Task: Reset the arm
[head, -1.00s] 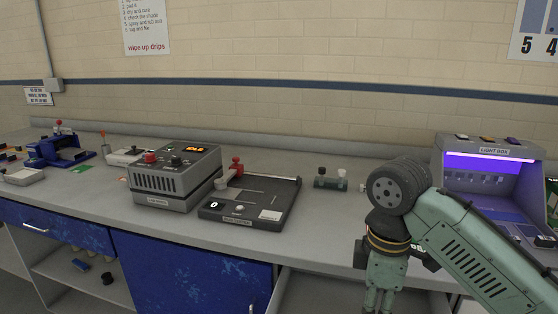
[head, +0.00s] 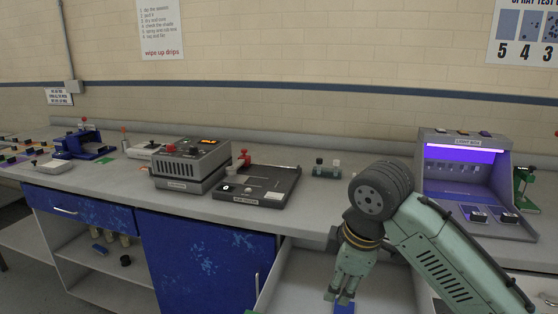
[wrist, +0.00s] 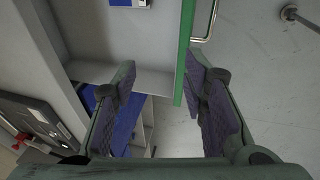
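My arm (head: 425,245) reaches in from the lower right of the head view and bends down at its wrist. My gripper (head: 338,299) points down over an open grey drawer below the worktop. A blue item (wrist: 130,3) also lies in the drawer at the top of the wrist view, apart from the fingers.
The worktop holds a grey heater box (head: 190,164), a black board device (head: 258,187), small bottles (head: 326,168) and a lit light box (head: 470,170). Below are a blue door (head: 205,262) and open shelves. The wrist view shows the drawer's green front edge (wrist: 184,50) and handle (wrist: 208,22).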

